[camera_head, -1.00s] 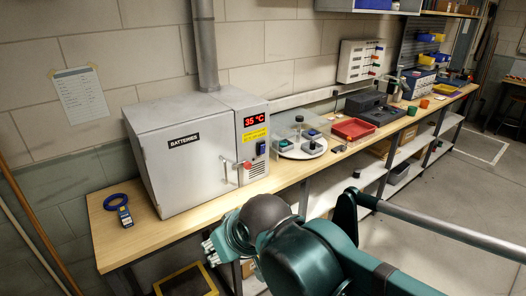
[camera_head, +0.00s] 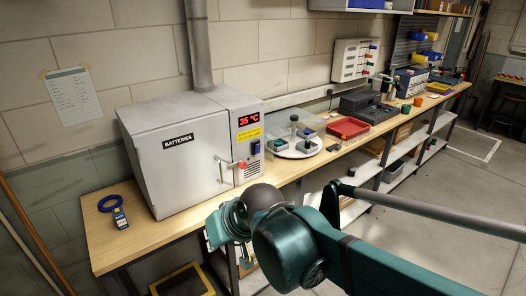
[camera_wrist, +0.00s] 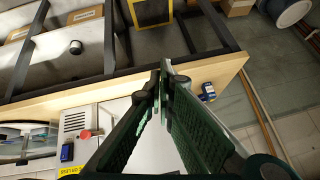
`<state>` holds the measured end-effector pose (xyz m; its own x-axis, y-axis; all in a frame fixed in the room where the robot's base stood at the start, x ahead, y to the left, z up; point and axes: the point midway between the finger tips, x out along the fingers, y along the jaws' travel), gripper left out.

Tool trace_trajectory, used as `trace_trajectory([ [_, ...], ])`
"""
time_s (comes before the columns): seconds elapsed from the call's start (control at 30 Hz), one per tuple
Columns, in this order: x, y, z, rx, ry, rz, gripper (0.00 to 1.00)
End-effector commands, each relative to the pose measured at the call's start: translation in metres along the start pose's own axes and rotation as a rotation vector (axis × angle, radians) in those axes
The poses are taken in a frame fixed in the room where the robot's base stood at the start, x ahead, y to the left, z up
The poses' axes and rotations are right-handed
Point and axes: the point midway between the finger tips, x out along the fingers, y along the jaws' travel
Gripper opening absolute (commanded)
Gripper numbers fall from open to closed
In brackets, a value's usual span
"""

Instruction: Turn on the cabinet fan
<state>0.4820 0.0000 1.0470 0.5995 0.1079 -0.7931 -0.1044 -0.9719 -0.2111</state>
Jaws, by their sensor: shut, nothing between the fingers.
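The grey battery cabinet (camera_head: 165,180) stands on the bench, its door shut and labelled BATTERIES. Its right-hand panel has a red 35 °C display (camera_head: 248,119), a yellow label, a blue rocker switch (camera_head: 256,147) and a vent grille. A red knob (camera_head: 242,165) is beside the door handle. In the wrist view the switch (camera_wrist: 67,153) and red knob (camera_wrist: 86,134) lie lower left of my gripper (camera_wrist: 165,70). My gripper is shut and empty, apart from both, over the bench's front edge. In the head view my arm largely hides it. The switch's position is unclear.
A blue clamp meter (camera_head: 116,212) lies on the bench left of the cabinet. A round white turntable (camera_head: 298,149) with small items and a red tray (camera_head: 347,127) are to the right. A duct (camera_head: 203,45) rises from the cabinet. The floor at right is clear.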

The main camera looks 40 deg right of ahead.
Motion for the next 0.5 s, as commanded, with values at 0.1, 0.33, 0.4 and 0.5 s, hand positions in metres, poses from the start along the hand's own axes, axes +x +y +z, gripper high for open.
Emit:
trace_trajectory([
  [0.1,0.010,0.003,-0.010,0.059,0.009,-0.029,0.00],
  [0.33,0.027,0.008,-0.029,0.168,0.032,-0.088,0.00],
  [0.4,0.032,0.011,-0.034,0.201,0.041,-0.106,0.00],
  [0.5,0.038,0.015,-0.043,0.247,0.054,-0.132,0.00],
])
